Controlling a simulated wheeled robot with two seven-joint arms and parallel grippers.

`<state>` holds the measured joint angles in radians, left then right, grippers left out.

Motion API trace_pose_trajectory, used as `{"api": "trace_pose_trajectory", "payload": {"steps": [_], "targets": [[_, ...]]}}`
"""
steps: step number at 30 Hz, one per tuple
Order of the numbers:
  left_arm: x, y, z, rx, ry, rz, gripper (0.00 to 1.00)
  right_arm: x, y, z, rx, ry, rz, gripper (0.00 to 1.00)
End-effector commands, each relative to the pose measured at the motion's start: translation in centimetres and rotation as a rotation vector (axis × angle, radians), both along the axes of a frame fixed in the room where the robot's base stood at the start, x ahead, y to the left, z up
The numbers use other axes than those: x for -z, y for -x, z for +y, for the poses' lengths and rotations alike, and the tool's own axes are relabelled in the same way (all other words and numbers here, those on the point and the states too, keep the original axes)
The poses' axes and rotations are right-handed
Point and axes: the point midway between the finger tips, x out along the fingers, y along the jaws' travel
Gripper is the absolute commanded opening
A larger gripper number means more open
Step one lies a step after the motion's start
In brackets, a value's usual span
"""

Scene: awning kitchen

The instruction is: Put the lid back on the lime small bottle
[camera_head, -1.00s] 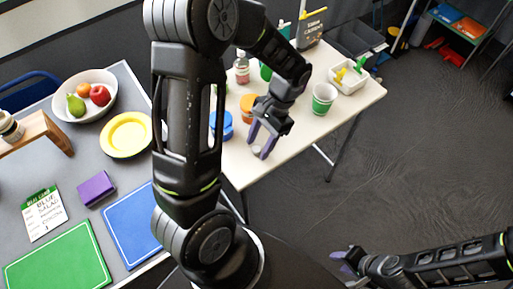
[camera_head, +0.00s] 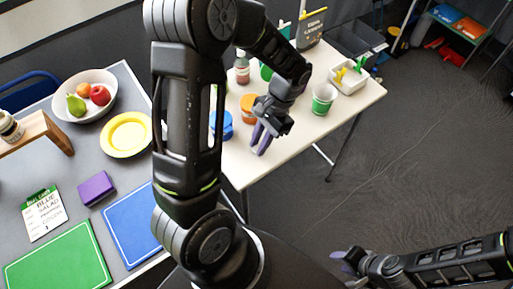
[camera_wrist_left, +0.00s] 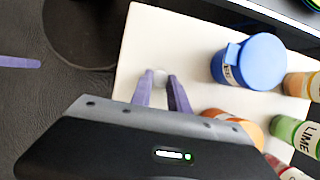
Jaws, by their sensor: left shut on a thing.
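My left gripper (camera_head: 259,146) is low over the near end of the pale table in the head view. Its purple fingers (camera_wrist_left: 162,92) are shut on a small whitish lid (camera_wrist_left: 159,76), seen between the tips in the left wrist view. A green bottle labelled LIME (camera_wrist_left: 297,136) stands at the right of the left wrist view, apart from the gripper and partly cut off by the frame edge.
A blue-lidded jar (camera_wrist_left: 248,62) stands close to the left gripper, with orange containers (camera_wrist_left: 301,86) beyond it. The near table corner is clear.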

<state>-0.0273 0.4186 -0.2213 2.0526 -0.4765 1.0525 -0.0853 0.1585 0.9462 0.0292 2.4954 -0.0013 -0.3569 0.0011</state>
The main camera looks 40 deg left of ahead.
Motion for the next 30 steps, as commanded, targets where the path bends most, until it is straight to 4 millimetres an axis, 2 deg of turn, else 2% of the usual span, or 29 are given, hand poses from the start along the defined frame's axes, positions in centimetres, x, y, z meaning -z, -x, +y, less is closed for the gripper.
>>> {"api": "trace_pose_trajectory", "payload": {"steps": [11,17,24,30], "targets": [[-0.6,-0.1,0.0,0.000,0.000,-0.002,0.00,0.0,0.0,0.0,0.000,0.000,0.000,0.36],[-3.2,-0.1,0.0,0.000,0.001,-0.005,0.00,0.0,0.0,0.0,0.000,0.000,0.000,0.36],[-7.8,-0.1,0.0,0.000,0.001,-0.005,0.00,0.0,0.0,0.0,0.000,0.000,0.000,0.36],[-9.8,0.0,0.0,0.000,0.001,-0.002,0.00,0.0,0.0,0.0,0.000,0.000,0.000,0.36]]}}
